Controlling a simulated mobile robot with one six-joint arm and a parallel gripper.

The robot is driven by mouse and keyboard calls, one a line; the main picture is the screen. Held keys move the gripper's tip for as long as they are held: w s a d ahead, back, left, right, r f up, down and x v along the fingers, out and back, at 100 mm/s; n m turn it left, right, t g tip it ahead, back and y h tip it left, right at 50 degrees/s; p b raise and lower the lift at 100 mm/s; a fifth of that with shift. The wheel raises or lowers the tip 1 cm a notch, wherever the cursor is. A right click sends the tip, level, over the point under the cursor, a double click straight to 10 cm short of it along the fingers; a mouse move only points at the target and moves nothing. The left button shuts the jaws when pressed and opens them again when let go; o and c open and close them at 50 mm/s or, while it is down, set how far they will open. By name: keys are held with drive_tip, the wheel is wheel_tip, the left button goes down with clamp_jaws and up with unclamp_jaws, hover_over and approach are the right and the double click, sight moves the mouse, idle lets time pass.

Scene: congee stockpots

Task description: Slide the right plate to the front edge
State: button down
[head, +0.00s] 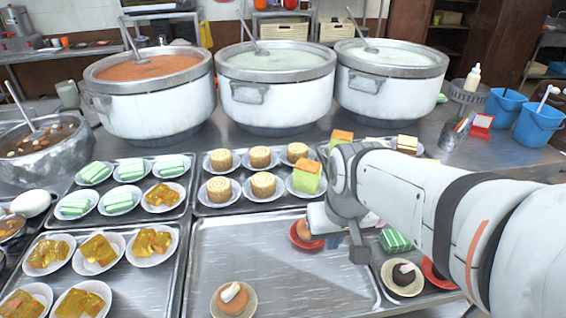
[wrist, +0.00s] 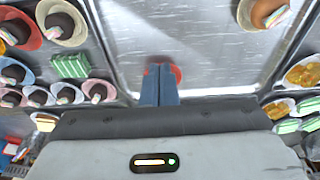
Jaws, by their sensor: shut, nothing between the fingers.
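A large metal tray (head: 270,262) holds two plates with food. The right plate (head: 296,240) is red, with a brown item on it, near the tray's back edge. My gripper (head: 332,242) is low over the tray at this plate's right side and partly hides it. In the wrist view, the shut blue fingers (wrist: 160,68) cover the middle of the red plate (wrist: 178,75). I cannot tell whether they touch it. The other plate (head: 250,304) is tan, with a topped bun, near the front left; it also shows in the wrist view (wrist: 243,18).
Bare tray surface lies between the two plates and toward the front. Trays of cakes on white plates (head: 165,212) stand left and behind. Small dessert plates (head: 390,283) lie to the right. Three large stockpots (head: 275,98) stand at the back.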

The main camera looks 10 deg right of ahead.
drive_tip(key=w+g+p, duration=0.1)
drive_tip(key=w, duration=1.2)
drive_tip(key=g+p, duration=0.1)
drive_tip(key=p, duration=0.1)
hover_over(304, 212)
drive_tip(key=s, duration=0.2)
wheel_tip(304, 212, down, 9)
drive_tip(key=f, duration=0.9)
drive_tip(key=shift+s+a+f, duration=0.15)
drive_tip(key=shift+a+f, duration=0.05)
